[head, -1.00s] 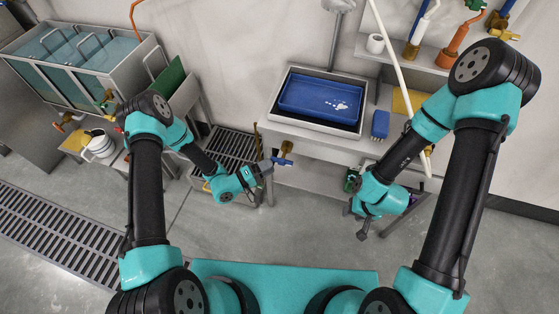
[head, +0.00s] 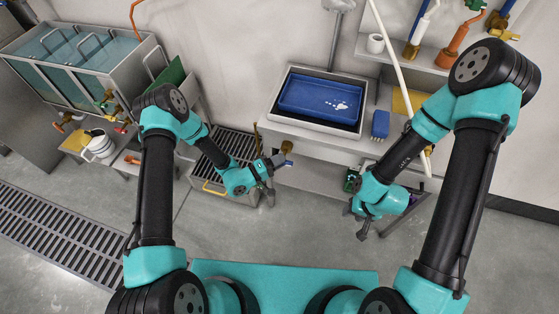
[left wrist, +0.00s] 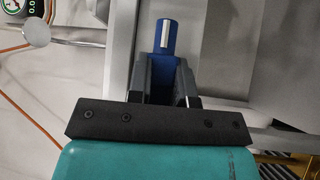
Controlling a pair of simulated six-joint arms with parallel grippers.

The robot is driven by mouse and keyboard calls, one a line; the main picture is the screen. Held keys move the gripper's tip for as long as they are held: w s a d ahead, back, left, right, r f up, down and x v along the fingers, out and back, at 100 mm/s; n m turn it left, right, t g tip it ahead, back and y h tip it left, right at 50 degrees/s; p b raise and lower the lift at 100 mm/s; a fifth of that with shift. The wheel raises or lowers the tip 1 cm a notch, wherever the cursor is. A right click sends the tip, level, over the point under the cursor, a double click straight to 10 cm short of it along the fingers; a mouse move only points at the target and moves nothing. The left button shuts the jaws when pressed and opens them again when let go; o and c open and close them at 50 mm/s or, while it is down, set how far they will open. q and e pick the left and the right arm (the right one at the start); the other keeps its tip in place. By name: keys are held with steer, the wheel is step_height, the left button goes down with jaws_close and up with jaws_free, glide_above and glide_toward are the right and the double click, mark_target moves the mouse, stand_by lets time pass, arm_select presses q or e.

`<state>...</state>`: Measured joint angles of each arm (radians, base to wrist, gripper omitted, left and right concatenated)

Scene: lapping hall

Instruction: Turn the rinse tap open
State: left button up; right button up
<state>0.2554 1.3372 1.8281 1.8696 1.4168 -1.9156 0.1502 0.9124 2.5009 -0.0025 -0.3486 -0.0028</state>
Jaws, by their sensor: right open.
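The rinse tap (head: 287,147) is a brass tap with a blue handle on the front of the sink bench. Its blue handle (left wrist: 165,38) shows in the left wrist view, with a white stripe, and runs down between my two dark fingers. My left gripper (head: 278,161) is at the tap's handle and hides most of it in the head view. In the left wrist view the left gripper (left wrist: 163,78) appears shut on the handle, with a finger close against each side.
A blue tray (head: 320,95) sits in the sink above the tap. A blue brush (head: 380,124) lies on the bench to its right. A slatted metal stand (head: 235,147) is left of the tap. Open floor (head: 310,225) lies in front.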

arm_select(q)
jaws_close()
steer(key=shift+f+n+t, duration=0.1)
steer(key=shift+n+t, duration=0.3)
steer(key=n+t+h, duration=0.1)
steer(key=n, duration=0.1)
steer(key=shift+f+n+t, duration=0.1)
steer(key=shift+n+t, duration=0.2)
steer(key=shift+t, duration=0.1)
steer(key=shift+d+f+n+t, duration=0.1)
steer(key=shift+n+t, duration=1.5)
steer(key=shift+n, duration=0.4)
steer(key=shift+h, duration=0.3)
steer(key=o, duration=0.5)
jaws_free()
